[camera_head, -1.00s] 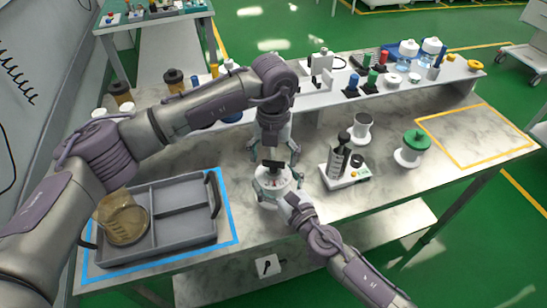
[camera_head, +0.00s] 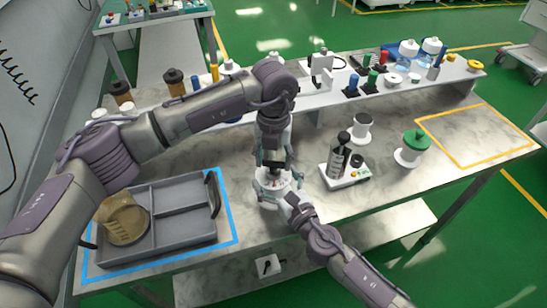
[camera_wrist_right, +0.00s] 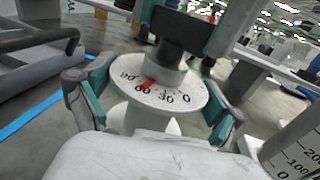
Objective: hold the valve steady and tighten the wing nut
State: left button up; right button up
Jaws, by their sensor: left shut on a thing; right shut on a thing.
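The valve (camera_head: 270,196) is a white round body standing on the bench. In the right wrist view its white dial (camera_wrist_right: 165,95) shows printed numbers and a red pointer. The dark wing nut (camera_wrist_right: 182,30) sits above the dial on a grey stem. My left gripper (camera_head: 272,162) comes down from above and is shut on the wing nut, with its teal fingers at the nut's sides in the right wrist view. My right gripper (camera_wrist_right: 160,105) is shut on the valve, one finger on each side of it. The valve's lower part is hidden.
A grey divided tray (camera_head: 184,228) with a brown round object (camera_head: 123,220) lies left, inside a blue outline. A device with a dark bottle (camera_head: 340,160), a metal cup (camera_head: 362,128) and a green-topped spool (camera_head: 411,148) stand right. A yellow-outlined area (camera_head: 475,135) is empty.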

pick_arm(q)
jog(key=m, duration=0.3)
jog(key=shift+m, duration=0.4)
jog(key=m, duration=0.3)
jog(key=shift+m, duration=0.3)
jog(key=m, duration=0.3)
jog(key=shift+m, duration=0.3)
jog(key=m, duration=0.3)
jog(key=shift+m, duration=0.3)
jog(key=m, duration=1)
jog(key=shift+m, duration=2.2)
